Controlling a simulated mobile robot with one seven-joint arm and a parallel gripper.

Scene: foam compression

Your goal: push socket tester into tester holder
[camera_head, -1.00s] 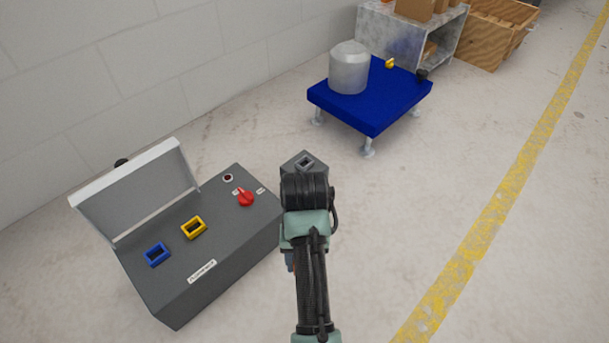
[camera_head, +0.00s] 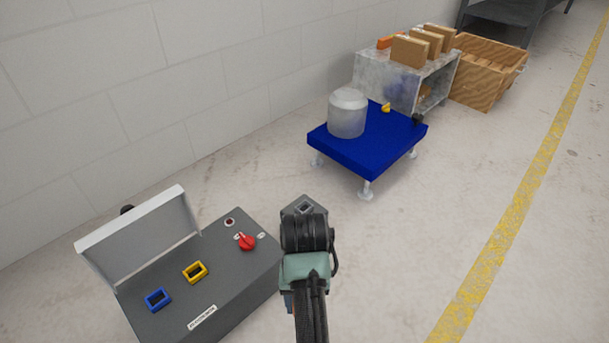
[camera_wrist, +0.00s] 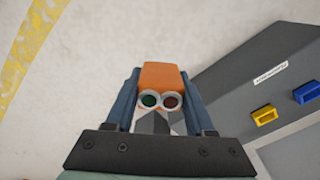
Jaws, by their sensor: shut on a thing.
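My gripper (camera_wrist: 165,105) is shut on an orange socket tester (camera_wrist: 161,75) with a green and a red round lens, its blue fingers on either side. In the head view my wrist hides most of the gripper and the tester.
A grey console (camera_head: 228,292) with an open lid, a blue socket (camera_head: 158,299), a yellow socket (camera_head: 195,272) and a red knob (camera_head: 247,242) stands left of my arm. The floor to the right is clear.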

